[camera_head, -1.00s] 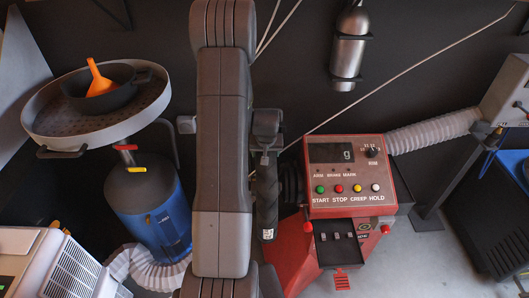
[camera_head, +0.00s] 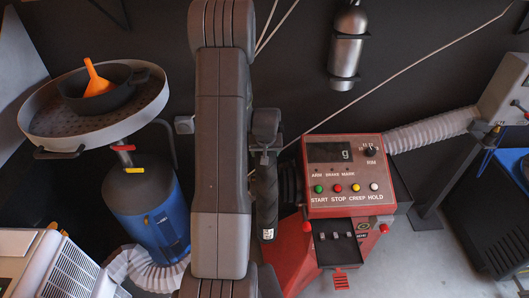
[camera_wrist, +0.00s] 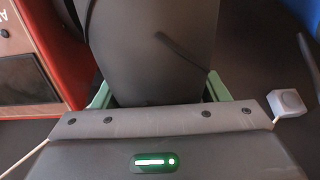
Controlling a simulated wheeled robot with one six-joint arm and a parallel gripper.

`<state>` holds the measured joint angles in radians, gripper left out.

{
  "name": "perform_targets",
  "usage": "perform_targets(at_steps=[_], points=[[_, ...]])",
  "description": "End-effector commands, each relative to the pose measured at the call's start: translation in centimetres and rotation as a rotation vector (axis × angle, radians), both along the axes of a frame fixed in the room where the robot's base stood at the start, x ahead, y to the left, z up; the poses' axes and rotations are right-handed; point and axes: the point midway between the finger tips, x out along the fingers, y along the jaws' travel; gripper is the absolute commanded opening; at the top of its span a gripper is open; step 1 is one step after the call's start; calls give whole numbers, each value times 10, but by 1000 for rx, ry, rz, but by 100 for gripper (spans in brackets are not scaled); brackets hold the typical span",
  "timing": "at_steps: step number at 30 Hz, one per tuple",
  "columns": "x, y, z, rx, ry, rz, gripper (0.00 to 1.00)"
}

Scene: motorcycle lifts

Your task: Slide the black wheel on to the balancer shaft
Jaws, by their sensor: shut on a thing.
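The black wheel (camera_head: 267,195) hangs upright, seen nearly edge-on in the head view, with a small white label low on its tread. My gripper (camera_head: 266,150) is shut on its top edge. In the wrist view the wheel's dark face (camera_wrist: 150,45) fills the space between the green fingers of my gripper (camera_wrist: 158,90). The red wheel balancer (camera_head: 350,178) stands just right of the wheel. Dark round parts on its left side, at the shaft (camera_head: 289,184), show beside the wheel. The wheel hides the shaft's end, so I cannot tell whether they touch.
A blue and black drum (camera_head: 160,215) stands left under a round drain pan (camera_head: 95,135) holding a black bowl and orange funnel. A steel bottle (camera_head: 346,50) hangs on the back wall. A pale hose (camera_head: 430,132) runs behind the balancer. Grey floor shows at right.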

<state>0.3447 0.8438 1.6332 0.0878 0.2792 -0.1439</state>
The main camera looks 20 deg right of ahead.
Motion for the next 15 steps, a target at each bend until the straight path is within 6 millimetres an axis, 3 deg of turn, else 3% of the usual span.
perform_targets(at_steps=[14, 15], points=[[2, -6, 4, -5, -9, 1, 4], [2, -5, 5, -5, -9, 1, 73]])
